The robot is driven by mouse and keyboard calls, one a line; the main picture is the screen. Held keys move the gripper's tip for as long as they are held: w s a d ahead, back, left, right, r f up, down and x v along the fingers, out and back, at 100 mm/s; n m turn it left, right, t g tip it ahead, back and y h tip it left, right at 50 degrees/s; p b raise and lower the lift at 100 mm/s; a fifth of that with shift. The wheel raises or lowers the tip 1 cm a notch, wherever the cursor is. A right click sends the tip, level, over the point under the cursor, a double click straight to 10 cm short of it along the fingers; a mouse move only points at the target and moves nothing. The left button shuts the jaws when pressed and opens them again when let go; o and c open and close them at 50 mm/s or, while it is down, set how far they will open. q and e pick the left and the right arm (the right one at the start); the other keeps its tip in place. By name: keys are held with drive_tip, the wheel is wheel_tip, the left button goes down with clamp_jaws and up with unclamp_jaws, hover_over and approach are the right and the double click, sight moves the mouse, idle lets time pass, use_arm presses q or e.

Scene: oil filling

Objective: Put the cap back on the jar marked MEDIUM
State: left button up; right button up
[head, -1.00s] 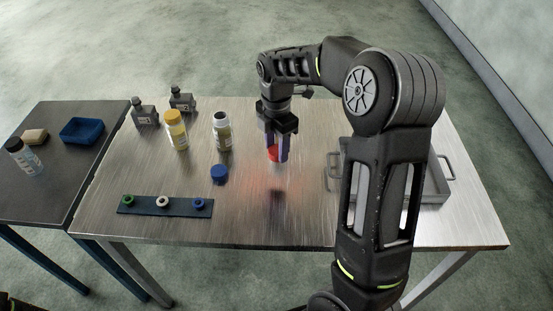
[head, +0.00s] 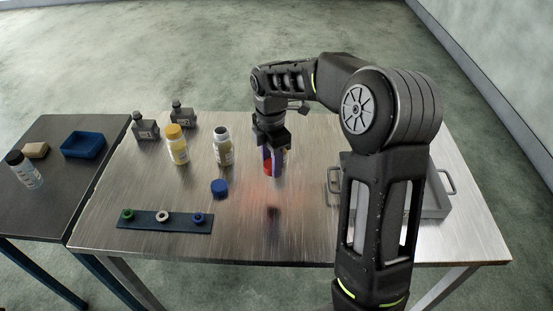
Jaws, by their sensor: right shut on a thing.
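My right gripper (head: 274,173) points down above the middle of the table, shut on a red cap (head: 267,168), mostly hidden between its fingers. A reddish reflection lies on the table below it. To its left stands an upright, open jar (head: 223,150) with a white neck and dark contents. A yellow-capped jar (head: 177,146) stands further left. A loose blue cap (head: 219,187) lies in front of the open jar. The jar labels are too small to read, so I cannot tell which is MEDIUM. My left gripper is not in view.
A dark strip (head: 165,226) with green, white and blue rings lies at the front left. Two grey bottles (head: 145,128) stand at the back left. A metal tray (head: 433,205) is at the right, partly behind my arm. A side table (head: 40,210) adjoins the left.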

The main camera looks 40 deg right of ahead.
drive_tip(key=w+a+f+m, duration=0.1)
drive_tip(key=w+a+m, duration=0.2)
drive_tip(key=a+m, duration=1.2)
drive_tip(key=shift+w+a+f+m, duration=0.15)
drive_tip(key=shift+a+m, duration=0.15)
drive_tip(key=shift+m, duration=0.6)
drive_tip(key=shift+d, duration=0.1)
